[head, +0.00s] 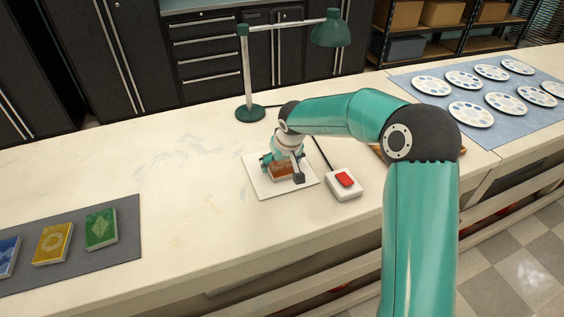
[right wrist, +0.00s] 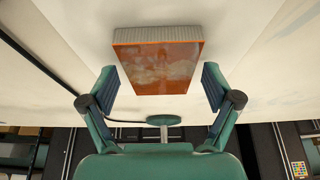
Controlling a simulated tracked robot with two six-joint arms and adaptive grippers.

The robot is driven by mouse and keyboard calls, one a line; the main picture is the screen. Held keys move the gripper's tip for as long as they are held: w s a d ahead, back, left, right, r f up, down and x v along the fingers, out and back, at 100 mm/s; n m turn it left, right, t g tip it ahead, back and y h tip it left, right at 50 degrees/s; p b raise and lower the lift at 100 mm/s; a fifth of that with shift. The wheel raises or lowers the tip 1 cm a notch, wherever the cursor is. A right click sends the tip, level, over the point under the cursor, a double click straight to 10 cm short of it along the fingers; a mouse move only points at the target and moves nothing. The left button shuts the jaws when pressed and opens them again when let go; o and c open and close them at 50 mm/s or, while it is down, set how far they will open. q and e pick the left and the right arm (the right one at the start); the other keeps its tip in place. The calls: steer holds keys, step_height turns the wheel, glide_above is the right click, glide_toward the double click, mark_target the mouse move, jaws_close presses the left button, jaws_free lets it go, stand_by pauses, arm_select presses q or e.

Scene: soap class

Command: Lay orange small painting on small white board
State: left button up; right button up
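The orange small painting (head: 282,171) lies on the small white board (head: 262,188), near the board's middle and roughly flat. In the right wrist view the painting (right wrist: 160,65) shows its orange face and a pale ribbed edge. My right gripper (head: 283,166) is over the painting, pointing down at the board. Its two fingers (right wrist: 160,80) are apart, one on each side of the painting, with a narrow gap showing at both sides. The gripper hides part of the painting in the head view. My left gripper is not in view.
A white box with a red button (head: 345,180) stands right of the board. A green lamp (head: 250,112) stands behind it. A grey mat (head: 125,240) at left holds blue, yellow and green pieces. A blue mat (head: 425,110) at right holds several round palettes. The counter left of the board is clear.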

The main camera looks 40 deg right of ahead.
steer(key=shift+r, duration=0.15)
steer(key=b+v, duration=0.1)
steer(key=v, duration=1.1)
steer(key=shift+b, duration=0.35)
steer(key=shift+s, duration=0.1)
